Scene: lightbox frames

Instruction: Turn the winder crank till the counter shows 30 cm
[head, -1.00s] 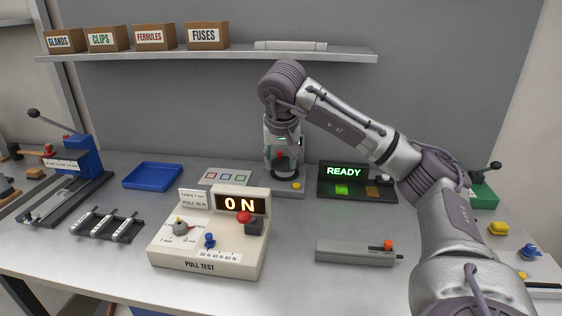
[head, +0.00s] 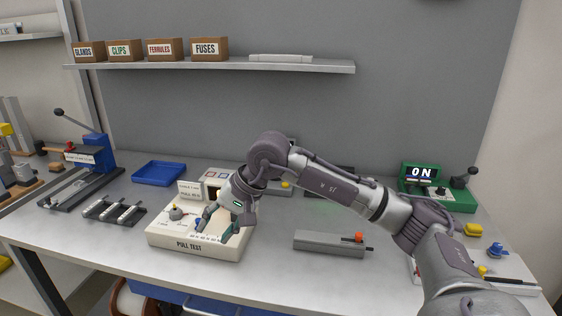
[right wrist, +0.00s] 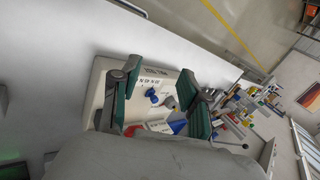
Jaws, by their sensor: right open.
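I cannot make out a winder or a counter in cm in these views. The pull test box (head: 170,240), cream with a grey knob (head: 176,213), stands at the front of the table. My right gripper (head: 216,230) is open over this box, its fingertips low above the front panel. In the right wrist view, the open right gripper (right wrist: 160,105) shows a small blue knob (right wrist: 151,96) between its fingers; contact cannot be told. My left gripper is out of view.
A green unit (head: 440,200) reading 0 N, with a black-knobbed lever (head: 462,180), stands at the right. A grey block (head: 325,245) lies front right. A blue tray (head: 158,173) and a blue lever press (head: 95,150) stand left. A spool (head: 130,302) shows below the table.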

